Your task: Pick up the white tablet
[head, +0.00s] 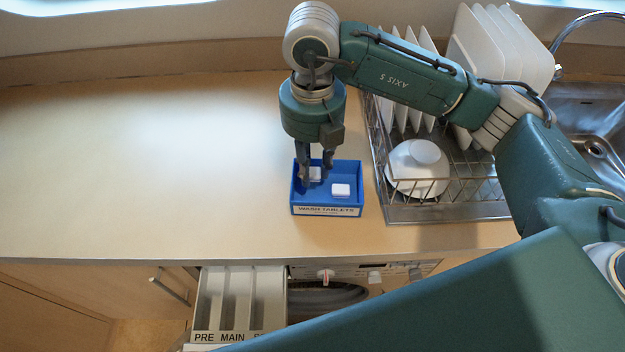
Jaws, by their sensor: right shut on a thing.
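A blue tray (353,172) labelled "WASH TABLETS" stands on the counter near its front edge. A white tablet (341,190) lies in the tray at the right, clear of the fingers. Another white tablet (315,173) is at the back left of the tray, partly hidden by my right gripper (316,178). My right gripper points down into the tray, its fingers shut on this back tablet. I cannot tell whether the tablet is off the tray floor. My left gripper is not in view.
A wire dish rack (447,209) with upright plates and an upturned white bowl (416,169) stands close to the tray's right. An open detergent drawer (240,300) marked "PRE" and "MAIN" juts out below the counter (150,160). The counter's left is clear.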

